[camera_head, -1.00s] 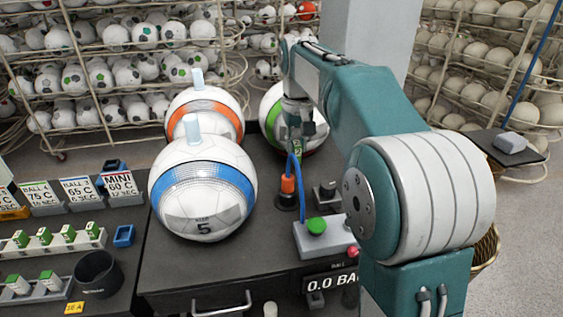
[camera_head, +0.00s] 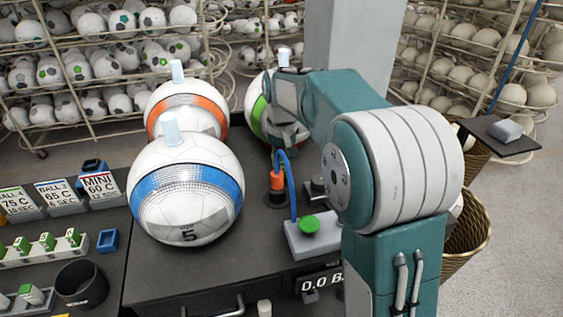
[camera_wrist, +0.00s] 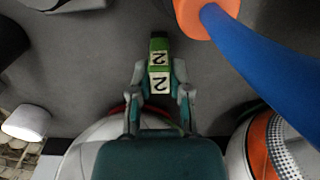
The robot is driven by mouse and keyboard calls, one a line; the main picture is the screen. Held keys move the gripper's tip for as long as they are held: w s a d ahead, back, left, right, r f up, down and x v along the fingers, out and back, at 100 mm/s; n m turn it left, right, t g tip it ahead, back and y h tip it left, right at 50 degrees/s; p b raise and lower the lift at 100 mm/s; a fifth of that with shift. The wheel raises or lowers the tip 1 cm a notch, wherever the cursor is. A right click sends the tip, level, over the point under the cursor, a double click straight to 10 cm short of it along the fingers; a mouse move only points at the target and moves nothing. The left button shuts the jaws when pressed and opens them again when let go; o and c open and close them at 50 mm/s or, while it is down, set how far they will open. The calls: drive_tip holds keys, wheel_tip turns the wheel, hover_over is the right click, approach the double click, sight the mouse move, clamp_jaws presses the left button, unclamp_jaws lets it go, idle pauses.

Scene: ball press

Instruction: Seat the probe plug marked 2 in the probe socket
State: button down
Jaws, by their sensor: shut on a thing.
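My gripper (camera_wrist: 159,88) is shut on a green plug (camera_wrist: 158,45) with white labels reading 2, seen in the wrist view. The plug points away from my palm, over the dark table top, and appears clear of other things. In the head view my gripper is largely hidden by my arm, close to the green-striped ball (camera_head: 257,115). I cannot pick out the probe socket for certain in either view.
An orange fitting with a blue hose (camera_head: 277,181) stands near my arm; the hose (camera_wrist: 255,80) crosses the wrist view's right. A green-button box (camera_head: 310,232) is in front. Orange-striped (camera_head: 188,108) and blue-striped (camera_head: 188,190) balls stand left. More green plugs (camera_head: 47,241) sit in a rack.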

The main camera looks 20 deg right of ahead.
sight(281, 160)
drive_tip(key=shift+a+f, duration=0.1)
drive_tip(key=shift+f, duration=0.2)
drive_tip(key=c, duration=0.6)
unclamp_jaws()
drive_tip(key=shift+f, duration=0.1)
wheel_tip(281, 160, up, 12)
drive_tip(key=shift+r, duration=0.15)
